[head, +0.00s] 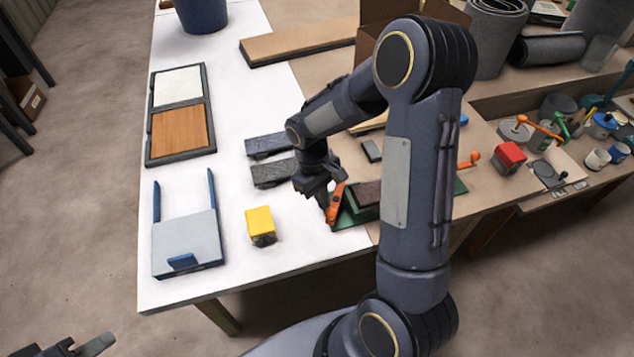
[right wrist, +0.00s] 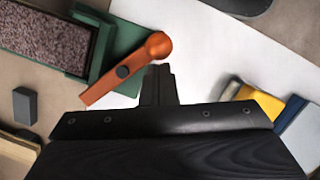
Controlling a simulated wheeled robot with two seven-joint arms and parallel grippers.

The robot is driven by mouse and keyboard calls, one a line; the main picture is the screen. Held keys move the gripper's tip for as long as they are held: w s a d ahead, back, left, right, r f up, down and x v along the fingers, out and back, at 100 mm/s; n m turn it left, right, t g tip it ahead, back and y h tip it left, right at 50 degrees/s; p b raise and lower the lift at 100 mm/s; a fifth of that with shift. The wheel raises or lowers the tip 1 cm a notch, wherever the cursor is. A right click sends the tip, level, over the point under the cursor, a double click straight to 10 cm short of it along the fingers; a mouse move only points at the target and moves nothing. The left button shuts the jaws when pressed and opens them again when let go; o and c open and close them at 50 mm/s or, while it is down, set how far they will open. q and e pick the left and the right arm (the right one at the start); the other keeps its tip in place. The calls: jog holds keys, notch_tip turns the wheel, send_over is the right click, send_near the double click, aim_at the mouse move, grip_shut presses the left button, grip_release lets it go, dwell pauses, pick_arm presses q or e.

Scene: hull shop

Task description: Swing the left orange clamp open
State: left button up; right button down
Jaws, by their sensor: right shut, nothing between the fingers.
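The left orange clamp (head: 335,203) sits at the left end of a green fixture (head: 350,219). In the right wrist view the clamp (right wrist: 128,70) lies slantwise with a dark round pivot, and its rounded knob sticks out past the green fixture (right wrist: 122,42). My right gripper (head: 325,197) is shut and empty. Its fingertips (right wrist: 158,72) are right beside the knob; whether they touch it I cannot tell. A rough brown block (head: 367,193) lies in the fixture. Another orange clamp (head: 468,160) shows at the fixture's right. My left gripper (head: 78,347) is at the bottom left, partly cut off.
A yellow block (head: 260,226), a grey-blue tray with blue uprights (head: 187,244) and dark blocks (head: 266,146) stand on the white tabletop (head: 200,292). A red block (head: 509,157) and several cups and tools are at the right. My right arm hides part of the fixture.

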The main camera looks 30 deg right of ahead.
aim_at(333, 203)
jog(key=n, duration=0.1)
jog(key=s+n, duration=0.1)
jog(key=n, duration=0.1)
jog(key=s+d+n+h, duration=0.1)
jog(key=shift+n+t+b, duration=0.3)
jog(key=shift+n+b, duration=0.1)
jog(key=shift+s+d, duration=0.1)
jog(key=shift+s, duration=0.05)
jog(key=shift+s+d, duration=0.15)
dwell(0.4)
